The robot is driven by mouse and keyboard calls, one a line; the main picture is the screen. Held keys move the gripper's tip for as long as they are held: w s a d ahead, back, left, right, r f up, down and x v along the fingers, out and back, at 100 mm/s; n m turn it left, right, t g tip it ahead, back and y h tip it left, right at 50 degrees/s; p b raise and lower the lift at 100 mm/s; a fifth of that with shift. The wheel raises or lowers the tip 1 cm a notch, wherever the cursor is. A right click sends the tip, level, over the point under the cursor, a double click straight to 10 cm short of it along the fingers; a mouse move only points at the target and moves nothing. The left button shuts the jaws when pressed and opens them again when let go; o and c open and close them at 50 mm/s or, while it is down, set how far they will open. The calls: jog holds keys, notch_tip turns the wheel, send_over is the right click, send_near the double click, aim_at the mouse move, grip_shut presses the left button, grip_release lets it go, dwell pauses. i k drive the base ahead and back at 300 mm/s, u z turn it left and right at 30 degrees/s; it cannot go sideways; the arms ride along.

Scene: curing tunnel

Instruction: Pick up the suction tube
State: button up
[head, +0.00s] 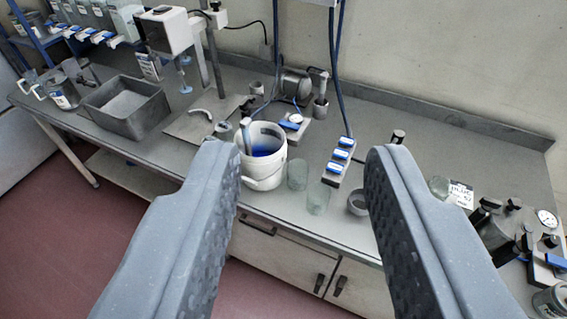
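My gripper (302,158) is open and empty, its two grey ribbed fingers spread wide in the foreground. Beyond them, a white bucket (264,172) with blue liquid (264,146) stands near the bench's front edge, close to the left fingertip in the picture. A short grey tube (246,134) stands up at the bucket's left rim; it looks like the suction tube, but I cannot tell for sure. Its lower end is hidden in the bucket. Nothing visible lies between the fingers at their own depth.
Clear beakers (318,198), a small grey cup (357,203) and a blue-switched power strip (338,161) stand right of the bucket. A grey tray (125,106) and a stand-mounted device (168,32) are at left. A pressure gauge (547,219) is at right. Cables hang behind.

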aim_at(245, 124)
jog(key=z, duration=0.15)
jog(key=i, duration=1)
jog(key=u, duration=0.05)
